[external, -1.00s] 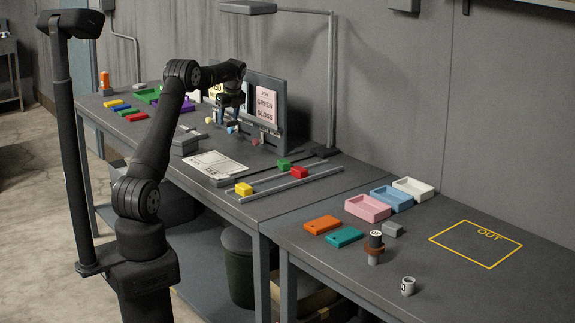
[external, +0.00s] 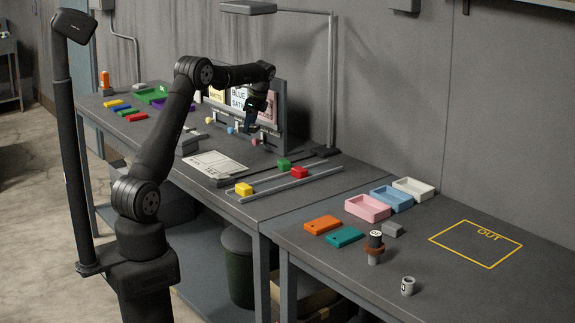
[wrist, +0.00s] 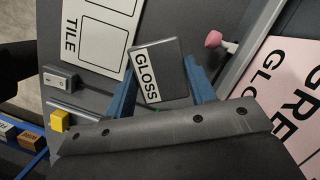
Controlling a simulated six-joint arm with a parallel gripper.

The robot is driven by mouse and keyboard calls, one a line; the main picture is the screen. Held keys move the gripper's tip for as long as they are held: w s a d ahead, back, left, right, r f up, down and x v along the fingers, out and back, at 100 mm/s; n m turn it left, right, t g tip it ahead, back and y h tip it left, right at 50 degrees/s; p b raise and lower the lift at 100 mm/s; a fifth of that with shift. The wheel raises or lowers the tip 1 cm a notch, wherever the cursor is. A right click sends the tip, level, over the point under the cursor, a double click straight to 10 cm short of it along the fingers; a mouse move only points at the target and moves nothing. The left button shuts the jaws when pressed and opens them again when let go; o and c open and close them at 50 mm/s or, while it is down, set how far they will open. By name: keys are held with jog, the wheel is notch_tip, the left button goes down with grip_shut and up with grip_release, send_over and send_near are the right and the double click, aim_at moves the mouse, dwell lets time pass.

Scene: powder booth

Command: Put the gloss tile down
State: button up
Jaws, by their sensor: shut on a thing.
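My gripper (wrist: 160,85) has blue fingers shut on the gloss tile (wrist: 165,65), a small dark tile with a white strip reading GLOSS. In the external view my gripper (external: 258,103) is above the bench in front of the upright card board, at its right part. The tile is too small and dark there to make out clearly. A white sheet (wrist: 95,30) printed with TILE and box outlines shows left of the tile in the wrist view. It also lies on the bench in the external view (external: 215,163).
The board carries job cards, including BLUE SATIN (external: 238,98), with coloured knobs below. A pink knob (wrist: 213,39) is close right of the tile. A rail with blocks (external: 290,186) lies nearer. Pink (external: 367,215), blue and white trays and an OUT outline (external: 475,262) are at right.

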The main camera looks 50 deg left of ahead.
jog(key=w+d+n+h, duration=0.2)
jog(key=d+n, duration=0.8)
jog(key=d, duration=1.7)
jog(key=w+d+n+h, duration=0.3)
jog(key=d+n, duration=0.7)
jog(key=d, duration=1.7)
jog(key=s+d+n+t, duration=0.1)
jog(key=s+d+n, duration=0.5)
jog(key=d, duration=0.8)
jog(key=s+d+n+t, duration=0.1)
jog(key=s+d+n, duration=0.2)
jog(key=s+d, duration=0.85)
jog(key=s+d+n+t, duration=0.1)
jog(key=s+d+n, duration=0.4)
jog(key=d, duration=1.1)
send_over(436, 266)
jog(key=shift+h, duration=0.3)
jog(key=f, duration=0.6)
jog(key=shift+s+a+f, duration=0.1)
jog(key=shift+a+f, duration=0.25)
jog(key=shift+a, duration=0.05)
jog(key=shift+f, duration=2.05)
jog(key=shift+f, duration=0.2)
